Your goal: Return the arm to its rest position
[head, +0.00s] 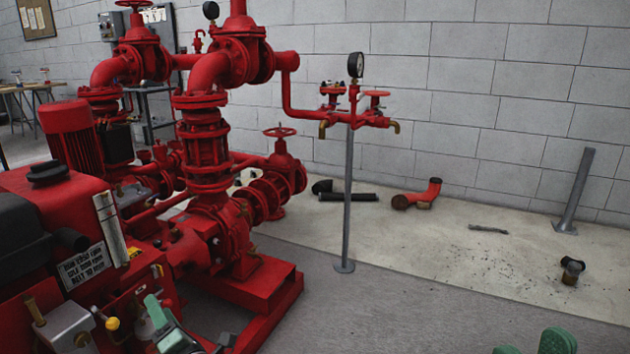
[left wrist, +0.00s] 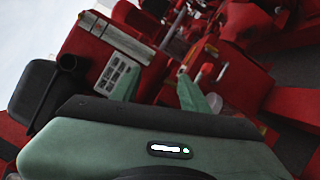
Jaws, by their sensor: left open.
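My left gripper (head: 160,320) is at the lower left of the head view, low in front of the red engine and pump set (head: 210,225). Its green fingers are apart in the left wrist view (left wrist: 157,92), with red machine parts behind and nothing seen between them. In the head view it is close to a lever with a yellow knob (head: 112,323); I cannot tell whether they touch. Green rounded parts of my right gripper (head: 545,344) show at the bottom right edge of the head view; most of it is cut off.
A grey control box (head: 65,328) and a sign plate (head: 84,266) are beside the left gripper. A gauge stand (head: 348,200) with red valves stands mid-floor. Loose pipe pieces (head: 420,194) lie by the wall. The floor between stand and right gripper is clear.

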